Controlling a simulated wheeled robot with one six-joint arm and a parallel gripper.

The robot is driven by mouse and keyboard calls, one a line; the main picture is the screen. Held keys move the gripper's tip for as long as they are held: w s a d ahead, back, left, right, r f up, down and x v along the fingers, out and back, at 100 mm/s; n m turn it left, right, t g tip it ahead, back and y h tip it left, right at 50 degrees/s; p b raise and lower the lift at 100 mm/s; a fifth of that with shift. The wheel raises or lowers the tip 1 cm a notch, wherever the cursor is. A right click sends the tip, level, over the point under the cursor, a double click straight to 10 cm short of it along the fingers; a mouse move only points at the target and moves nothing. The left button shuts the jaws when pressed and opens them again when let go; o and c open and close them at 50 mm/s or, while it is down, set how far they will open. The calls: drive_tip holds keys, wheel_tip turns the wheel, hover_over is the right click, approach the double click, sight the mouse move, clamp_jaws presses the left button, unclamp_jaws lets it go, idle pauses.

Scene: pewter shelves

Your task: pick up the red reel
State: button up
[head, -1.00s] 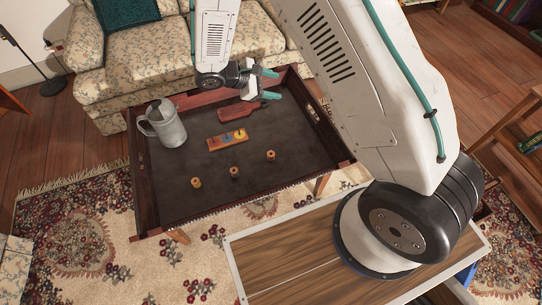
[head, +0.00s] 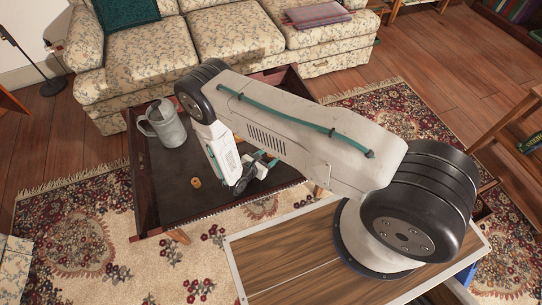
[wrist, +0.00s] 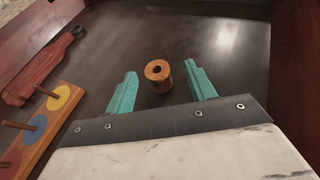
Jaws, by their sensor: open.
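In the wrist view a small wooden-looking reel (wrist: 161,84) stands upright on the dark tray table, with a dark hole in its orange-brown top. Its thread colour is hard to tell; the side looks brownish. My gripper (wrist: 160,71) is open, its two teal fingers on either side of the reel near the tips, with gaps between; the reel is not held. In the head view my gripper (head: 266,161) is low over the table's right part. Another reel (head: 196,183) stands to the left there. My arm hides the middle of the table.
A metal jug (head: 168,128) stands at the table's left. The table has raised dark walls (head: 143,190).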

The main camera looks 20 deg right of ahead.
drive_tip(key=x, duration=0.5)
drive_tip(key=shift+w+d+f, duration=0.15)
drive_tip(key=shift+w+d, duration=0.05)
drive_tip(key=shift+w, duration=0.2)
drive_tip(key=c, duration=1)
